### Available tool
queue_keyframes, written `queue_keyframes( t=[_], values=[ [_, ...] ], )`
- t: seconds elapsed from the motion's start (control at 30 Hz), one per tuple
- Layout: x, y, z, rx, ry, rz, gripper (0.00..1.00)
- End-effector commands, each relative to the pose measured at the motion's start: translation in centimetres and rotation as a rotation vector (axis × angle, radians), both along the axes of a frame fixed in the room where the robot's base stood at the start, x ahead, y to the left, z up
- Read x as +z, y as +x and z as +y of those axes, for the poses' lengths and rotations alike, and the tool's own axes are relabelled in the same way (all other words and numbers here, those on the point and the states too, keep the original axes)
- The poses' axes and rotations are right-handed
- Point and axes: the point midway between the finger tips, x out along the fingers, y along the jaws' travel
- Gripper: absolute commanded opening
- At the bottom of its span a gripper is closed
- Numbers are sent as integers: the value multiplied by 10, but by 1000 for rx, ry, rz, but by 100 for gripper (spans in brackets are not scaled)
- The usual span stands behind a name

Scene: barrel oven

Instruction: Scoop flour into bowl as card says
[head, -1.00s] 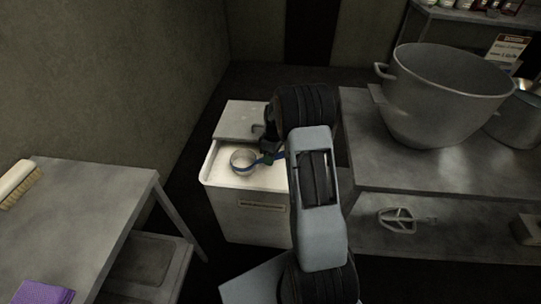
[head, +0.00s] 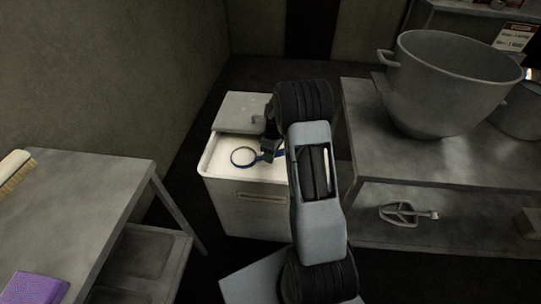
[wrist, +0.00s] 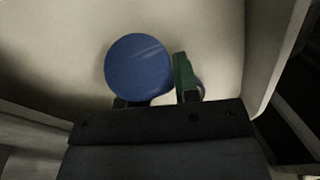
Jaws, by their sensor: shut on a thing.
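The scoop (head: 243,157) shows in the head view as a round rim with a blue handle. Its cup is low in the pale flour (head: 219,147) of the open bin (head: 240,213), and its inside looks as pale as the flour. My gripper (head: 268,150) is shut on the handle at the bin's right side. In the wrist view a round blue part (wrist: 138,66) lies in front of my gripper, with a green finger beside it. The large metal bowl (head: 435,105) stands upright on the right table. Its inside bottom is hidden.
A posted card (head: 514,38) at the upper right is too small to read. The bin's lid (head: 243,112) covers its back part. A brush (head: 14,173) and purple cloth (head: 38,288) lie on the left table.

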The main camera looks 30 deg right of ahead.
Motion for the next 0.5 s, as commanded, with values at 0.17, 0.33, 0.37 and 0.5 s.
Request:
queue_keyframes(
  t=[0.17,0.33,0.37,0.5],
  values=[
    [-10,0,0,0,0,0,2],
    [-17,1,0,0,0,-3,2],
    [-17,1,0,0,0,-3,2],
    [-18,1,0,0,0,-1,2]
  ],
)
